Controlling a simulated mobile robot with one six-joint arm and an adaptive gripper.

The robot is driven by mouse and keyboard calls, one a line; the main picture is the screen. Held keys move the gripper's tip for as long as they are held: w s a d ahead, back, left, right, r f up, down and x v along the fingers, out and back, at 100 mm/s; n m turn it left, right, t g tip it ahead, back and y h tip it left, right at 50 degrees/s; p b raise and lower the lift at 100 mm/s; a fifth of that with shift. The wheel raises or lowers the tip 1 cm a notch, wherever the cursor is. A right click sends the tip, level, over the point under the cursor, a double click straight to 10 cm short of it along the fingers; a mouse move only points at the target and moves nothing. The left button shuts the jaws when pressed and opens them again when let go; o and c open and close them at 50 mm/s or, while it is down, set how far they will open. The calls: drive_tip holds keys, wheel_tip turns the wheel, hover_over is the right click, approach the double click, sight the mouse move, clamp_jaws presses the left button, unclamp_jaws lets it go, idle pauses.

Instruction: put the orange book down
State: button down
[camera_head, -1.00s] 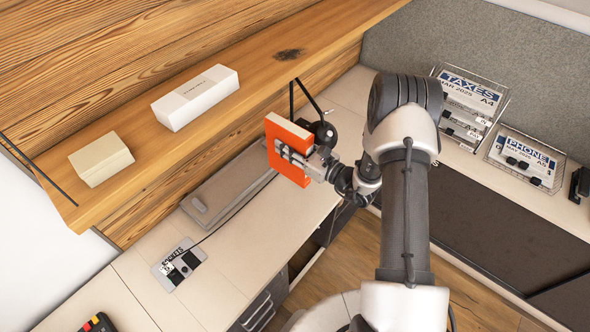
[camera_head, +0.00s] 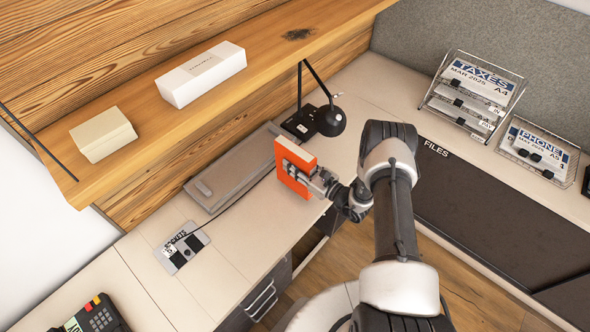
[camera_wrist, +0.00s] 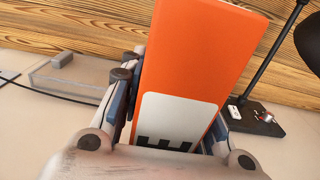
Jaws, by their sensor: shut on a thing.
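The orange book (camera_head: 296,160) is upright in the head view, in front of the lamp and the grey flat case. My gripper (camera_head: 305,178) is shut on it from the right side. In the wrist view the book (camera_wrist: 200,50) rises tilted between my fingers (camera_wrist: 175,125), with a white label and a dark letter on its lower part. The pale desk (camera_head: 245,240) lies beneath it. I cannot tell whether the book's lower edge touches the desk.
A black desk lamp (camera_head: 325,118) stands just behind the book. A grey flat case (camera_head: 232,172) lies along the wall to the left. A wooden shelf (camera_head: 160,130) with two boxes overhangs the left. Bare desk lies left of and in front of the book.

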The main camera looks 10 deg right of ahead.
drive_tip(key=shift+f, duration=1.35)
drive_tip(key=shift+f+b, duration=0.15)
drive_tip(key=shift+b, duration=0.25)
drive_tip(key=c, duration=1.2)
unclamp_jaws()
drive_tip(key=p+v, duration=0.1)
drive_tip(key=v, duration=1.1)
